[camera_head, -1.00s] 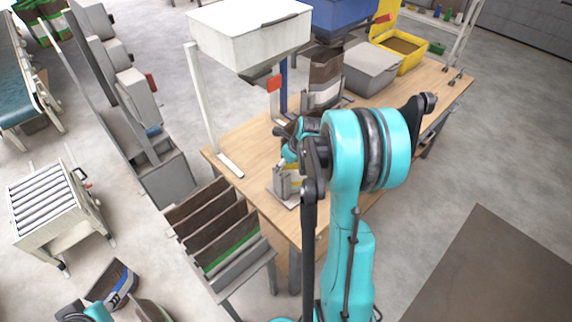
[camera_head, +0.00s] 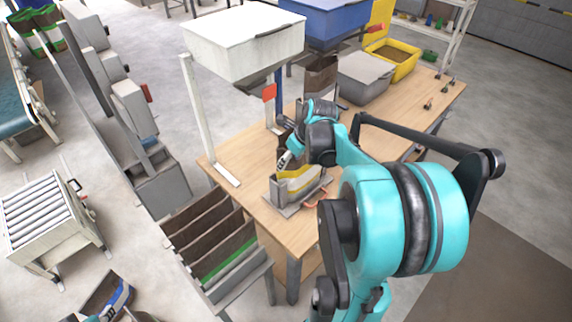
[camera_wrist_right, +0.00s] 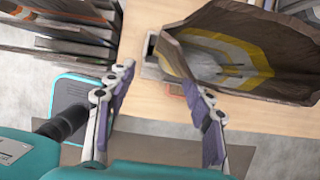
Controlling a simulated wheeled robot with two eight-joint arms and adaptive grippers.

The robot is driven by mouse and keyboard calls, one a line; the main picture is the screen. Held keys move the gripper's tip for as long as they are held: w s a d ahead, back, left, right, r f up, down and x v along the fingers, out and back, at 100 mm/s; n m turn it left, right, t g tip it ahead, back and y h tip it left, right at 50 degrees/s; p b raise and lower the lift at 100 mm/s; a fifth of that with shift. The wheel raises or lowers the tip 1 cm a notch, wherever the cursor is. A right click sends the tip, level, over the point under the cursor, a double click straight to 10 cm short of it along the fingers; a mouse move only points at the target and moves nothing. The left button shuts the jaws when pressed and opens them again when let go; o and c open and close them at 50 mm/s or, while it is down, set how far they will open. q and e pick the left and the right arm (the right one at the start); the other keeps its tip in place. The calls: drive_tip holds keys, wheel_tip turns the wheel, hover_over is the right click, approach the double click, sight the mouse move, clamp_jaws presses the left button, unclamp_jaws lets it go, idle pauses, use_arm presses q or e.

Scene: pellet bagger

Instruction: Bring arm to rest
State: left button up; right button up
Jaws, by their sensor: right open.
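In the head view my right gripper (camera_head: 288,150) is over the wooden table, beside a grey stand (camera_head: 298,196) with a yellow part. The wrist view shows the two fingers of the right gripper (camera_wrist_right: 163,90) spread apart with nothing between them. My left gripper does not show.
The wooden table (camera_head: 232,150) bears a white hopper (camera_head: 243,45), a grey bin (camera_head: 366,75) and a yellow bin (camera_head: 399,66). A rack of brown bags (camera_head: 215,240) stands at its front left. A roller conveyor (camera_head: 40,218) is further left. Floor is clear at right.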

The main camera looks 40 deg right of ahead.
drive_tip(key=shift+s+r, duration=0.15)
drive_tip(key=shift+r, duration=0.15)
drive_tip(key=s+a+f+n+t+b, duration=0.1)
drive_tip(key=s+a+n, duration=0.2)
drive_tip(key=a+n, duration=0.5)
drive_tip(key=s+a+f+n+b, duration=0.1)
drive_tip(key=s+a+n, duration=0.3)
drive_tip(key=a+n, duration=0.4)
drive_tip(key=s+a+f+n+t+b, duration=0.1)
drive_tip(key=s+a+n+b, duration=0.2)
drive_tip(key=a+n, duration=0.5)
drive_tip(key=n, duration=1.1)
drive_tip(key=shift+s+a+f+t, duration=0.25)
drive_tip(key=shift+a+f+t, duration=0.05)
drive_tip(key=shift+a, duration=0.1)
